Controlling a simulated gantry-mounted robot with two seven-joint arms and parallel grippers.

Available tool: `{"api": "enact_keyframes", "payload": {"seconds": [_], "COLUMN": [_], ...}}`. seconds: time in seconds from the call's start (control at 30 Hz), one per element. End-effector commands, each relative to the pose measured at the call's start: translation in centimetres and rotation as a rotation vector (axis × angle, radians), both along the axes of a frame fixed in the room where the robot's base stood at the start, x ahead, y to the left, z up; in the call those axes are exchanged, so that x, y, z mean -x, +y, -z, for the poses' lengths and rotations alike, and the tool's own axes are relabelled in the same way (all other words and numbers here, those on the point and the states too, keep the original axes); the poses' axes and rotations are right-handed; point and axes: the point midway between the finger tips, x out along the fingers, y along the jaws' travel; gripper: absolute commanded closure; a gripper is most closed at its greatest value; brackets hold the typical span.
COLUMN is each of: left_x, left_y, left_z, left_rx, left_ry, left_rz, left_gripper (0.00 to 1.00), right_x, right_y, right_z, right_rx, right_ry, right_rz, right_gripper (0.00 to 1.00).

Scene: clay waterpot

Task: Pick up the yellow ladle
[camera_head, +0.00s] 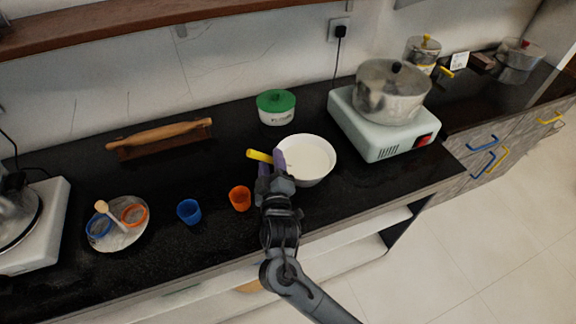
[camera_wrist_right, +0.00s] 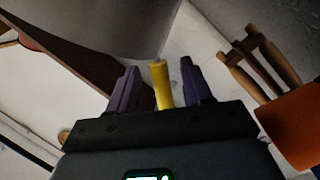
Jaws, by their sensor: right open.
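The yellow ladle (camera_head: 258,156) shows its handle jutting left from the white bowl (camera_head: 308,160); its lower part is hidden. My right gripper (camera_head: 271,163) is at the left rim of the bowl, with its purple fingers beside the handle. In the right wrist view the yellow handle (camera_wrist_right: 161,85) stands between the two parted fingers of the right gripper (camera_wrist_right: 159,75), with gaps on both sides. The gripper is open and holds nothing. My left gripper is not in view.
An orange cup (camera_head: 240,198) and a blue cup (camera_head: 189,211) stand left of my right gripper. A green-lidded pot (camera_head: 276,107) is behind the bowl. A stove (camera_head: 385,140) bearing a large pot (camera_head: 391,92) is to the right. A plate (camera_head: 118,246) and rolling pin (camera_head: 160,135) are left.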

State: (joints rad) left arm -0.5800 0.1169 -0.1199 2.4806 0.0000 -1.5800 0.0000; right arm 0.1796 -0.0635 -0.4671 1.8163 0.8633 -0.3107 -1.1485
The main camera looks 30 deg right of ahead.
Motion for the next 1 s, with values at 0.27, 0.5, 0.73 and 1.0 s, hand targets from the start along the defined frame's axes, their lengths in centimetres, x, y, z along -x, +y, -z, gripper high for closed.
{"api": "enact_keyframes", "payload": {"seconds": [0.27, 0.5, 0.73, 1.0], "left_x": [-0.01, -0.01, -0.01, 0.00], "left_y": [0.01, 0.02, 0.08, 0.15], "left_z": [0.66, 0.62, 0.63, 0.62], "left_rx": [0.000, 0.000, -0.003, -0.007], "left_ry": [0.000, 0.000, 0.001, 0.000], "left_rz": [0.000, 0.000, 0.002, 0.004], "left_gripper": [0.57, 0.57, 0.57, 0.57], "right_x": [-1.52, -1.49, -1.47, -1.46], "right_y": [-0.54, -0.53, -0.53, -0.51], "right_z": [-0.01, -0.01, 0.01, -0.03], "right_rx": [0.000, 0.000, 0.000, 0.000], "right_ry": [0.000, 0.001, 0.001, 0.000], "right_rz": [-0.001, -0.002, -0.002, -0.001], "right_gripper": [0.50, 0.62, 0.98, 1.00]}}
